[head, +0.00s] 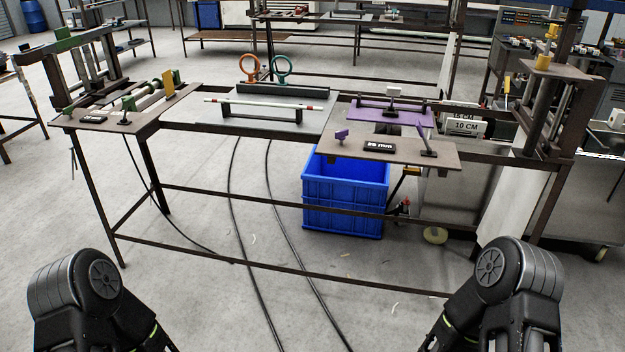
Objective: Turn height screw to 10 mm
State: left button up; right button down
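I cannot tell for sure which part is the height screw. A small black display (379,147) on the front plate of the right-hand station reads what looks like 25 or 26 mm. A small purple block (341,134) sits left of it, and a dark lever (426,139) stands right of it. Only parts of my two arms show, at the bottom left and bottom right, far from the bench. Neither gripper can be seen.
A blue crate (343,205) stands under the bench. A rod (265,105) lies on a holder mid-bench, before an orange ring (249,68) and a green ring (283,70). A tall frame (545,110) stands at right. Cables cross the open floor in front.

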aim_at(341, 135)
jog(key=i+j, duration=0.35)
jog(key=i, duration=0.15)
jog(key=i+j, duration=0.4)
jog(key=z, duration=1.75)
jog(key=i+j, duration=0.05)
